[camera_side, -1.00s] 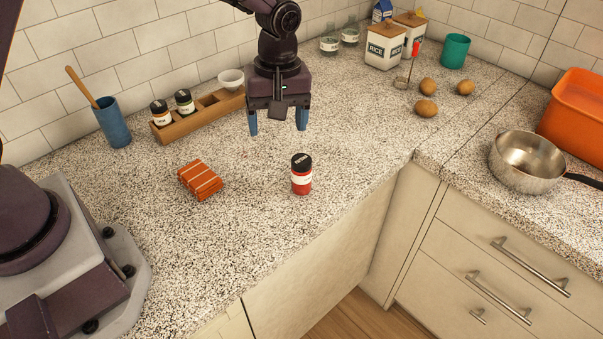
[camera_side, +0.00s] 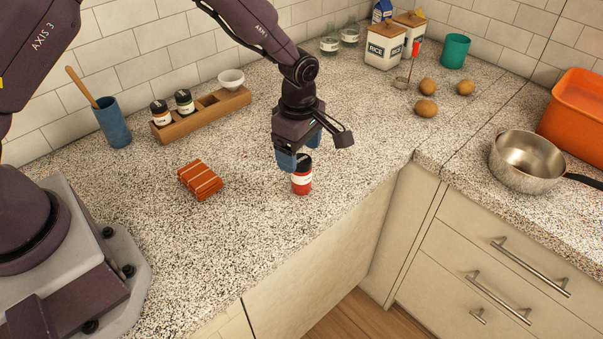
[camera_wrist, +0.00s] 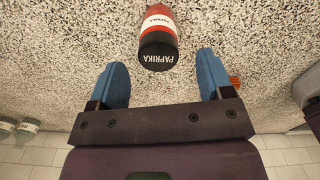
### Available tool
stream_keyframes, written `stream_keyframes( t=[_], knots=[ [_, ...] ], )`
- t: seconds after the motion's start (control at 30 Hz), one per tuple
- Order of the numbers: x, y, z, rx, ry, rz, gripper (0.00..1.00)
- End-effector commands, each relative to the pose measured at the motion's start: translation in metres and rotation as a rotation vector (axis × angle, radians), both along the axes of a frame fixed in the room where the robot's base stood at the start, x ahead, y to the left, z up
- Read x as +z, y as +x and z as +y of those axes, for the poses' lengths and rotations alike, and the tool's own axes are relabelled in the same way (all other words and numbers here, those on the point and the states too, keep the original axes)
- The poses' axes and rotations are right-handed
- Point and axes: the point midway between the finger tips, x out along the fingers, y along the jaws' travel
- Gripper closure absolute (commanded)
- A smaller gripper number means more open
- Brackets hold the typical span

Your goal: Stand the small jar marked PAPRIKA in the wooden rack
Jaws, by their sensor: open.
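The paprika jar (camera_side: 302,178) stands upright on the counter, with a red body, white label and black lid. In the wrist view the jar (camera_wrist: 159,38) shows PAPRIKA on its lid, just beyond the fingertips and roughly centred between them. My gripper (camera_side: 301,158) is open and empty, with blue fingers close to the jar's top; it also shows in the wrist view (camera_wrist: 162,72). The wooden rack (camera_side: 208,117) stands along the back wall at left. Two black-lidded jars (camera_side: 161,113) (camera_side: 185,102) stand in its left part, and open slots show to their right.
An orange striped cloth (camera_side: 200,180) lies left of the jar. A blue cup (camera_side: 113,123) with a wooden spoon stands left of the rack, and a white bowl (camera_side: 231,78) sits at its right end. Several potatoes (camera_side: 426,108) and a steel pan (camera_side: 527,160) are at right.

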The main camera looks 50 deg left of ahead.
Motion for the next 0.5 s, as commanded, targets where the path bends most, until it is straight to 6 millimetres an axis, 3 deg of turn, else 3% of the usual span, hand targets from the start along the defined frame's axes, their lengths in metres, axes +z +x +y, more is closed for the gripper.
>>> stream_keyframes(
  t=[0.3,0.5],
  knots=[
    [-0.043,0.001,-0.001,0.0,0.0,0.002,0.27],
    [-0.052,0.001,-0.001,0.0,-0.001,-0.001,0.27]
  ],
)
